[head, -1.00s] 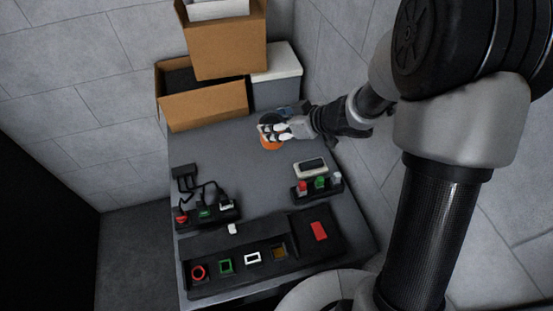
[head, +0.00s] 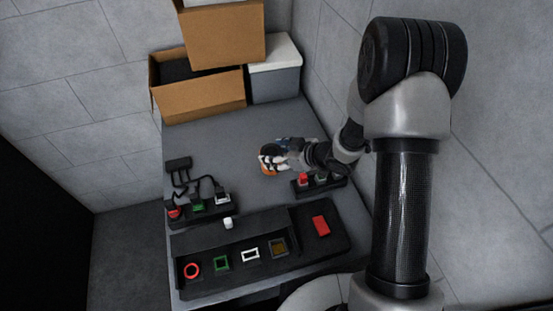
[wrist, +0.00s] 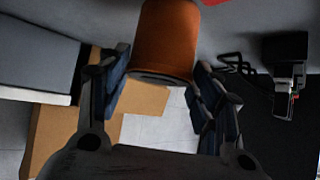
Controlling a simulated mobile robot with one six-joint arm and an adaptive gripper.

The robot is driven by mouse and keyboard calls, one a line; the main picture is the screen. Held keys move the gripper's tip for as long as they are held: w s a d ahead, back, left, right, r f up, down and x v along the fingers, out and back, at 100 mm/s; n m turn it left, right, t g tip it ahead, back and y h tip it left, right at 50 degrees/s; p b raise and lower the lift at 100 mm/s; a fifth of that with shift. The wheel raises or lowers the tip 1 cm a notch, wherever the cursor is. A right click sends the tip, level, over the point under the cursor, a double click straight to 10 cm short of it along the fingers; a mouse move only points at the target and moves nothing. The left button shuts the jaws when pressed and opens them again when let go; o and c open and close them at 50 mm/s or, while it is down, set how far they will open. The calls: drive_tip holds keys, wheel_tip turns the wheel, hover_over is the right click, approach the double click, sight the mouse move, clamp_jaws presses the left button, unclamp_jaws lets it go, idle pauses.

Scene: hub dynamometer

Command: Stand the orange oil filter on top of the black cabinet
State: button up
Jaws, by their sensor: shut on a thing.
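The orange oil filter (head: 267,166) is held in my gripper (head: 275,156) above the grey bench, right of its middle. In the wrist view the filter (wrist: 165,40) sits between the two fingers of my gripper (wrist: 163,78), which are shut on it. Part of the filter is hidden by the fingers in the head view. A large plain black shape at the left edge of the head view (head: 40,220) looks like the black cabinet, cut off by the frame. Its top is not clearly visible.
Open cardboard boxes (head: 200,97) and a grey bin with a white lid (head: 275,82) stand at the back of the bench. A black unit with cables (head: 205,210) is at the left, a button panel (head: 255,280) in front. The bench middle is clear.

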drive_tip(key=shift+f, duration=0.95)
drive_tip(key=shift+f+b, duration=0.25)
drive_tip(key=shift+b, duration=0.05)
drive_tip(key=o, duration=1.3)
drive_tip(key=shift+r, duration=0.1)
